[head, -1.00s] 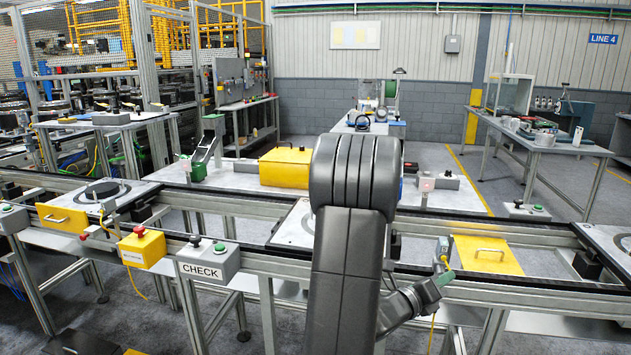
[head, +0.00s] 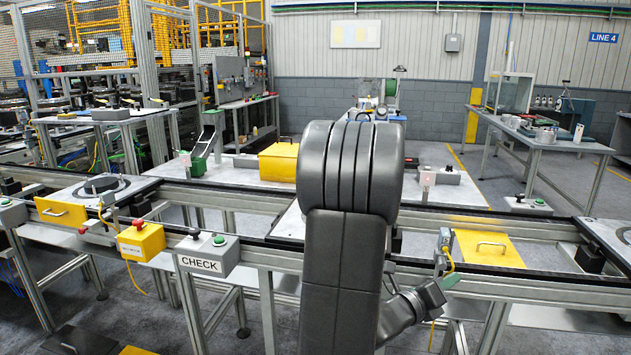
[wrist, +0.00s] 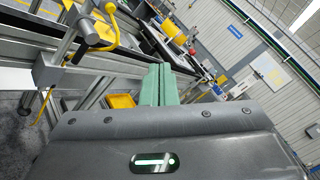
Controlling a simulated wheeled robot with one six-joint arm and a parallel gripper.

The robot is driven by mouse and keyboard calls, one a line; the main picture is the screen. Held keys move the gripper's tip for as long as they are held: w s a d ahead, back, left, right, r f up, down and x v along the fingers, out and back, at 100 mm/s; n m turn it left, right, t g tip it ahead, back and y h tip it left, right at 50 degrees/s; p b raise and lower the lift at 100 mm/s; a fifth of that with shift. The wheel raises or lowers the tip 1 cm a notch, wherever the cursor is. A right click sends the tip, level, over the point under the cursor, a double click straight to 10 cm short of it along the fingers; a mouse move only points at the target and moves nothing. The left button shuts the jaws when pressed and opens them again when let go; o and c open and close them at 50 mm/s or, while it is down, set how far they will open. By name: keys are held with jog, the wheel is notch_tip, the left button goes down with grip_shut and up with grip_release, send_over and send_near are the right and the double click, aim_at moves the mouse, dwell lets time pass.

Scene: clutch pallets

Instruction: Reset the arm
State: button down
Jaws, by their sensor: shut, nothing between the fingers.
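My arm rises in the middle of the head view and hides part of the conveyor line behind it. My gripper (head: 447,284) shows at the lower right of the arm, its green fingers pointing up and to the right, in front of the conveyor's near side. In the wrist view the two green fingers of my gripper (wrist: 160,84) lie together, shut and empty. They point toward the conveyor frame and touch nothing that I can see.
The conveyor (head: 345,262) runs across in front of me. A yellow panel with a handle (head: 488,250) lies right of my arm. A grey CHECK box (head: 205,254) and a yellow box with a red button (head: 140,241) stand on the left. A sensor bracket (head: 443,243) is close above my gripper.

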jog(key=w, duration=0.2)
jog(key=w+d, duration=0.1)
jog(key=w, duration=0.2)
jog(key=shift+w+d+f, duration=0.2)
jog(key=shift+w+f, duration=0.05)
jog(key=shift+w, duration=0.1)
jog(key=b, duration=0.2)
jog(key=shift+b, duration=0.3)
jog(key=shift+b, duration=0.4)
